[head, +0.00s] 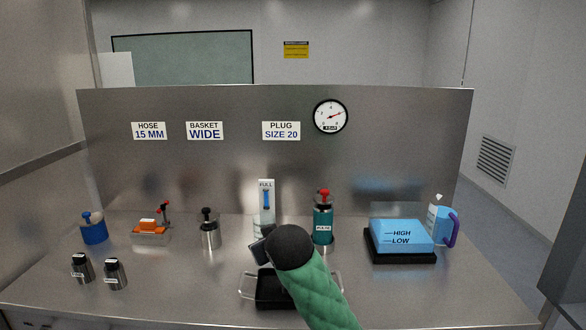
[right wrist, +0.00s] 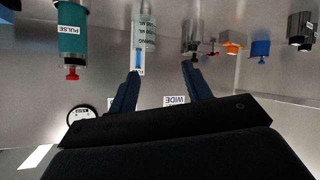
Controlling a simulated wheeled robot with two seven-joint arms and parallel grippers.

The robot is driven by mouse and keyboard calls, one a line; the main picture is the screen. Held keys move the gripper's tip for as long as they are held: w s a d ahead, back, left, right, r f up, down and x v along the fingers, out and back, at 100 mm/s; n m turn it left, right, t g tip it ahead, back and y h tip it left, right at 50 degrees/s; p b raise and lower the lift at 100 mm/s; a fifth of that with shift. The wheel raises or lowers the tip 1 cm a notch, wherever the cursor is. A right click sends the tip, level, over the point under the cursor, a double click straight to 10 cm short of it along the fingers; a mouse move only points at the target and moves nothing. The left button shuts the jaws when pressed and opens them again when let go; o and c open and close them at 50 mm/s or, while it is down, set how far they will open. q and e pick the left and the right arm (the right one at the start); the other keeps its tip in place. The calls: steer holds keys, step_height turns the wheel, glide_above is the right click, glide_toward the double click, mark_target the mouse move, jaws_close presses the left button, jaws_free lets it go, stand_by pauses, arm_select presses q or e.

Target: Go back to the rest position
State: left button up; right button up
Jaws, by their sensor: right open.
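My right arm in its green sleeve reaches up from the bottom of the head view. Its gripper (head: 259,250) is over the middle of the bench, partly hidden behind the dark wrist. In the right wrist view, which looks upside down, the two blue fingers of the right gripper (right wrist: 161,68) are apart with nothing held between them. The clear cylinder with the FULL gauge (head: 266,197) stands beyond the gripper; its gauge also shows near one fingertip in the wrist view (right wrist: 138,58). My left gripper is not in view.
A black tray (head: 270,303) lies below my right arm. A teal PULSE canister (head: 323,228) stands right of it, then a blue HIGH/LOW block (head: 400,234) and a jug (head: 437,222). A steel canister (head: 210,232) and two small jars (head: 115,274) stand left.

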steer(key=s+d+f+m+g+h, duration=0.1)
steer(key=s+d+f+m+g, duration=0.1)
steer(key=s+d+f, duration=0.8)
steer(key=s+d+f+m+g+h, duration=0.1)
steer(key=s+d+f+m+g, duration=0.1)
steer(key=s+d+f, duration=0.8)
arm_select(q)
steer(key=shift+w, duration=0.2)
arm_select(e)
steer(key=s+d+f+m+g, duration=0.1)
steer(key=s+f+g, duration=0.4)
steer(key=s+f, duration=1.4)
steer(key=s+d, duration=0.1)
steer(key=s, duration=0.3)
steer(key=shift+s+f+g+h, duration=0.3)
steer(key=shift+s+f+g, duration=0.05)
steer(key=shift+s+g, duration=0.05)
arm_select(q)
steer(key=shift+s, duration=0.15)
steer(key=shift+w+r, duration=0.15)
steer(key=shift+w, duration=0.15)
arm_select(e)
steer(key=shift+a, duration=0.1)
